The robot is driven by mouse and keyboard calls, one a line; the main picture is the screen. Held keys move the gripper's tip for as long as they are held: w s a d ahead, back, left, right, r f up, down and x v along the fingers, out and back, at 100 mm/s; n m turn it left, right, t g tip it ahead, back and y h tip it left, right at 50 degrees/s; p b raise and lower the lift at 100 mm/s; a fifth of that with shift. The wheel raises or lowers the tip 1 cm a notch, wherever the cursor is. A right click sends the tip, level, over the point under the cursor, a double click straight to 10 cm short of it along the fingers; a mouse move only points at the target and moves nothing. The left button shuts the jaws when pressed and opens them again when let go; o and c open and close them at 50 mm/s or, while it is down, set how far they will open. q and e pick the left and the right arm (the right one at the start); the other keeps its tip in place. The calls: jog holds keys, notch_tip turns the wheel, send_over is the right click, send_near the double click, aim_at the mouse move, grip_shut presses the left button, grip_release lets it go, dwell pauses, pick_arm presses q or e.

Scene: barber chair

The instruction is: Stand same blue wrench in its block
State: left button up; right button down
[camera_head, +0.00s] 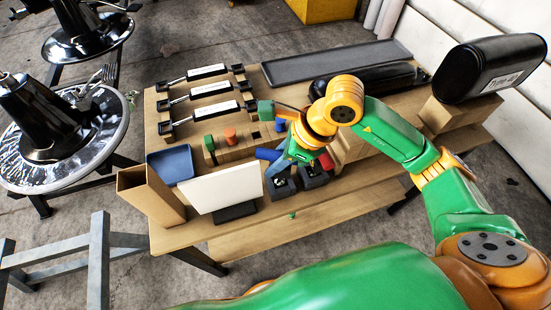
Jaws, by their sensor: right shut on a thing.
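My right gripper (288,163) is over the front middle of the wooden table, pointing down. It is shut on a blue-handled tool, which I take for the blue wrench (267,154); its handle sticks out to the left of the jaws. The fingertips and the rest of the tool are mostly hidden by the gripper. Two dark blocks stand just below the gripper, a left one (281,188) and a right one (313,178). I cannot tell whether the tool touches either. A red piece (326,161) shows right beside the gripper. My left gripper is out of view.
A wooden block (234,153) with green and orange pegs stands left of the gripper. A white panel (222,189), blue tray (171,165) and open wooden box (150,194) are at the front left. A long dark tray (335,61) and black cylinder (490,68) lie behind.

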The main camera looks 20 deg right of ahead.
jog(key=shift+f+b, duration=0.3)
jog(key=shift+f, duration=0.1)
jog(key=c, duration=0.6)
grip_release()
